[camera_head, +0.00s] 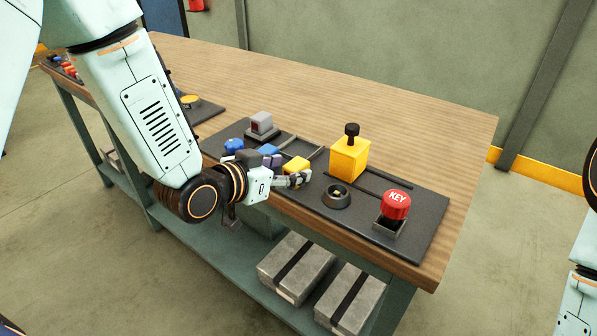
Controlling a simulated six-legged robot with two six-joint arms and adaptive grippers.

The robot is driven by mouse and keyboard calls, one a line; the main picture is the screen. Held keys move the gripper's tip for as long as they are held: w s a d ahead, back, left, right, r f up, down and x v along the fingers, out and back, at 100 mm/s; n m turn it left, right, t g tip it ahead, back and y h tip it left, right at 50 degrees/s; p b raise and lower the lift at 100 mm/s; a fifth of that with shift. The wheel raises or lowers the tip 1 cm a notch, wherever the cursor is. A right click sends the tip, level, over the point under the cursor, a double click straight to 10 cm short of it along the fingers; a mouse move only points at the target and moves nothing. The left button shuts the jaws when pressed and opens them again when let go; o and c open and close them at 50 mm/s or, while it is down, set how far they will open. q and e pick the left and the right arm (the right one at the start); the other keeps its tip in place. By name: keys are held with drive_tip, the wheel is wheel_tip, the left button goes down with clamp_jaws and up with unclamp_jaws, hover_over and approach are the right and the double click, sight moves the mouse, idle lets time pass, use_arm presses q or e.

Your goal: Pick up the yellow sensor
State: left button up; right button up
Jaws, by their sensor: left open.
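A yellow box with a black knob on top (350,158) stands upright on the dark panel (425,221), right of the middle. A smaller yellow block (296,164) lies on the panel to its left. I cannot tell for sure which of the two is the sensor. My left gripper (298,179) is open at the panel's front edge, just in front of the small yellow block. I cannot tell if it touches that block. It is apart from the yellow box. My right arm shows only in part at the right edge, and its gripper is not in view.
A red KEY knob (395,204) and a black round socket (336,196) sit on the panel at right. Blue pieces (268,151) and a grey box (261,123) stand at left. The wooden table (400,115) is bare behind. Grey cases (296,267) lie on the lower shelf.

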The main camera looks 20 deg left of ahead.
sight(298, 169)
use_arm(q)
drive_tip(key=x, duration=0.3)
drive_tip(key=f+b+x, duration=0.1)
drive_tip(key=shift+w+a+f, duration=0.1)
drive_tip(key=shift+w+a, duration=0.05)
drive_tip(key=shift+w, duration=0.05)
drive_tip(key=shift+w+f, duration=0.1)
drive_tip(key=shift+w, duration=0.2)
drive_tip(key=shift+s, duration=0.25)
drive_tip(key=shift+c, duration=1.1)
drive_tip(key=shift+w, duration=0.2)
drive_tip(key=c, duration=0.4)
drive_tip(key=shift+s, duration=0.15)
drive_tip(key=c, duration=0.5)
drive_tip(key=shift+c, duration=0.7)
clamp_jaws()
